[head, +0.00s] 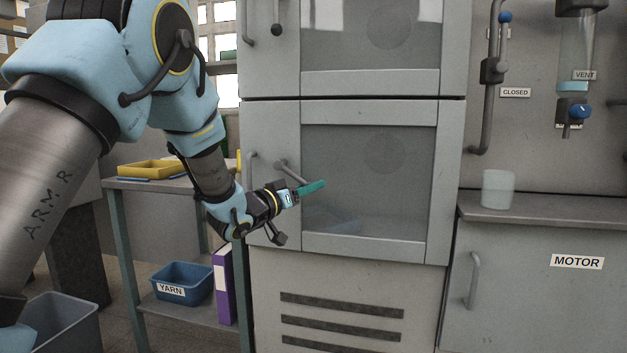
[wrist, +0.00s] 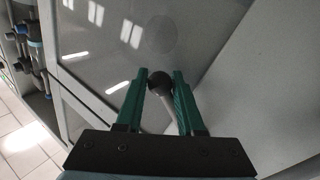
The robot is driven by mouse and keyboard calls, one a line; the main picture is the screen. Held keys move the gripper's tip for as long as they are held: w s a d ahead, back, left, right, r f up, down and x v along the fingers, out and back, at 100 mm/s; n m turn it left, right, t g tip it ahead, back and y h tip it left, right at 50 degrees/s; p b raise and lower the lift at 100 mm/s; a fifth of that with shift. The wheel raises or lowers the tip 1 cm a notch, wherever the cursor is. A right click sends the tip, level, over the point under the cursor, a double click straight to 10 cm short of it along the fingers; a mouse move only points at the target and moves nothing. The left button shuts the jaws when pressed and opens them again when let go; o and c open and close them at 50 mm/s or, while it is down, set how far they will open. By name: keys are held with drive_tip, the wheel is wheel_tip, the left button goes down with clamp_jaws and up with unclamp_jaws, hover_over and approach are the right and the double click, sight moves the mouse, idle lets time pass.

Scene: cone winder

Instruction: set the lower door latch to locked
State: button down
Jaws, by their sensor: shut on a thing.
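The lower door (head: 432,185) of the grey cabinet is closed, with a dark window in a pale frame. Its latch lever (head: 290,171) slants down to the right from a pivot near the door's left edge. My gripper (head: 314,187) has green fingers and is at the lever's lower end, in front of the window. In the wrist view my gripper (wrist: 160,76) is shut on the dark ball knob of the latch (wrist: 160,86), one finger on each side. In the head view the fingers hide the knob.
The upper door's latch (head: 276,18) hangs straight down beside a door handle (head: 248,22). A rack with a yellow tray (head: 150,169), a blue yarn bin (head: 184,284) and a purple binder (head: 223,285) stands left. A counter with a white cup (head: 498,190) is at right.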

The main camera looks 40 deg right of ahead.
drive_tip(key=shift+w+a+f+m+y+p, duration=0.25)
drive_tip(key=shift+w+f+m+y, duration=0.2)
drive_tip(key=shift+m, duration=0.35)
drive_tip(key=shift+w+a+f+m+y+p, duration=0.2)
drive_tip(key=shift+w+f+m+y, duration=0.2)
drive_tip(key=shift+m, duration=0.4)
drive_tip(key=c, duration=0.9)
unclamp_jaws()
drive_tip(key=shift+o, duration=0.4)
drive_tip(key=shift+f, duration=0.1)
drive_tip(key=shift+s, duration=0.1)
